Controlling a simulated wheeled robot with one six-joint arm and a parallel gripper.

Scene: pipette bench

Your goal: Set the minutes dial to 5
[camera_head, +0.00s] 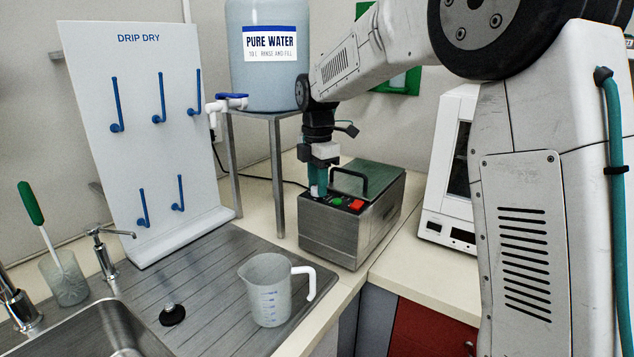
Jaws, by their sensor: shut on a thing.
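A steel box-shaped machine (328,235) with a dark lid and black handle (352,178) stands on the counter, right of the sink. A green button (337,201) and a red switch (356,205) show on its top front panel. My gripper (318,190) points straight down at the panel's left end. Its teal fingers are shut on what appears to be the minutes dial. The fingers hide the dial, so its pointer and marks cannot be read.
A measuring jug (268,292) stands on the ridged drainboard (205,300) in front. A water tank (268,80) on a metal stand (277,180) is behind left. A white drip-dry board (140,200) stands left. A white instrument (448,215) is to the right.

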